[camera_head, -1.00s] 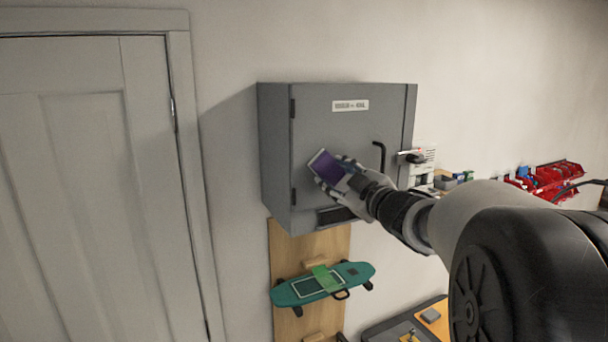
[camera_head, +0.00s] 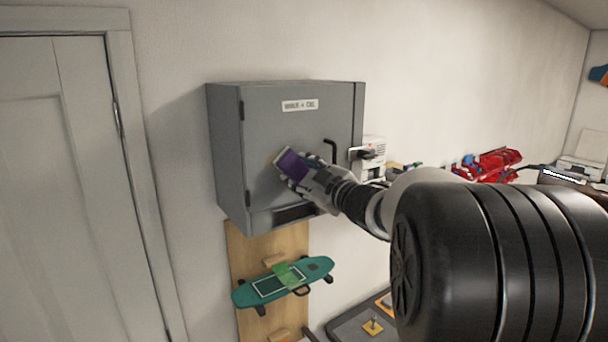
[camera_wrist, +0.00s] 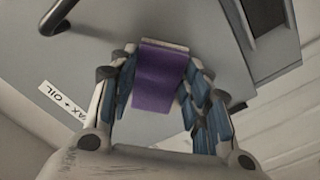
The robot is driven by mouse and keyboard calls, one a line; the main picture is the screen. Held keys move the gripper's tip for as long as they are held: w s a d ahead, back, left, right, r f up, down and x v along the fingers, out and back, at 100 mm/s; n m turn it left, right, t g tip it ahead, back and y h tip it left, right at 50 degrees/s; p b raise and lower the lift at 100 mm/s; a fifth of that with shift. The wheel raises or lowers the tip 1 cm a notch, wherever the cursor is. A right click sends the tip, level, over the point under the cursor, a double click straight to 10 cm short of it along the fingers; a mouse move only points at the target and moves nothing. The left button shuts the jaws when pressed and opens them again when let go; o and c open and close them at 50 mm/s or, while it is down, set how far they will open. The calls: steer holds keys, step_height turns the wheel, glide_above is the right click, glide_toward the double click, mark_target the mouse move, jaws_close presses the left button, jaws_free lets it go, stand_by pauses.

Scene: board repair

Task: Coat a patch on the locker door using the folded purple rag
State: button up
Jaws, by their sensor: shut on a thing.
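The folded purple rag (camera_head: 293,164) is held in my gripper (camera_head: 301,172) at the front of the grey locker door (camera_head: 275,130). In the wrist view the purple rag (camera_wrist: 158,78) lies between the blue-padded fingers, with a paler strip along its far edge. The rag's far edge is at or very near the door face; I cannot tell whether it touches. A faint brownish tint shows on the door beside the rag's upper left edge. The door is closed, with a black handle (camera_head: 331,150) to the right and a white label (camera_head: 300,105) above.
A teal skateboard (camera_head: 283,281) hangs on a wooden board below the locker. A white device (camera_head: 369,158) is right of the locker, with red bins (camera_head: 490,165) farther right. A white door (camera_head: 60,190) stands at the left. Bare wall lies between door and locker.

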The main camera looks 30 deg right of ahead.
steer(key=shift+s+a+b, duration=0.1)
steer(key=shift+a+b, duration=1)
steer(key=shift+a, duration=1.7)
steer(key=shift+a+r, duration=0.1)
steer(key=shift+a, duration=0.55)
steer(key=shift+r, duration=0.1)
steer(key=shift+d, duration=0.1)
steer(key=shift+d+p, duration=0.3)
steer(key=shift+d, duration=0.25)
steer(key=shift+d+p, duration=1.25)
steer(key=shift+d, duration=1.95)
steer(key=shift+a+b, duration=1.65)
steer(key=shift+a, duration=2.25)
